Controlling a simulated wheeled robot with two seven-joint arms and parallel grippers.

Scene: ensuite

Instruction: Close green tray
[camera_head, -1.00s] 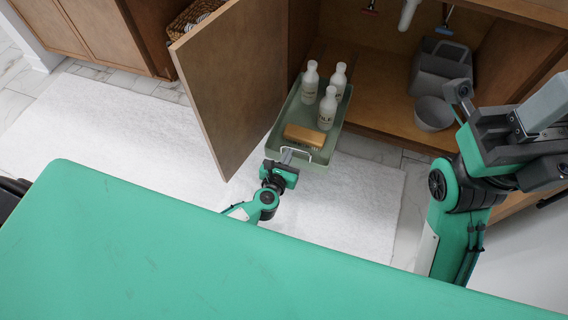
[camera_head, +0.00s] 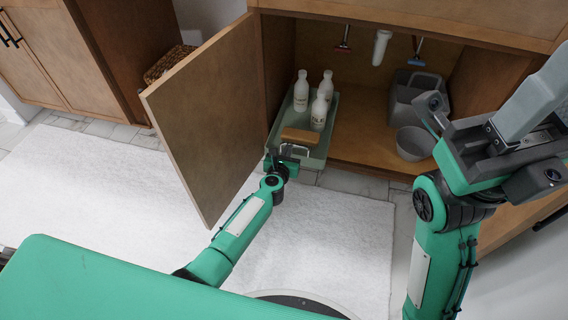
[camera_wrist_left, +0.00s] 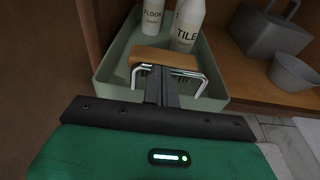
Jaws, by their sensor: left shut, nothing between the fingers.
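The green tray (camera_head: 330,132) sticks partly out of the open cabinet under the counter. It holds several white bottles (camera_head: 300,92) and a wooden brush (camera_head: 298,135) near its front end. The tray also shows in the left wrist view (camera_wrist_left: 112,68), with a metal handle (camera_wrist_left: 200,76) on its front. My left gripper (camera_head: 287,152) is at the tray's front end, by the handle. In the left wrist view its fingers (camera_wrist_left: 158,80) are shut and empty at the handle; whether they touch the tray is unclear. My right arm is at the right; its fingertips cannot be made out.
The cabinet door (camera_head: 205,120) stands open to the left of the tray. A grey caddy (camera_head: 412,92) and a grey bowl (camera_head: 413,144) are inside the cabinet at the right. A white rug (camera_head: 110,190) covers the floor in front.

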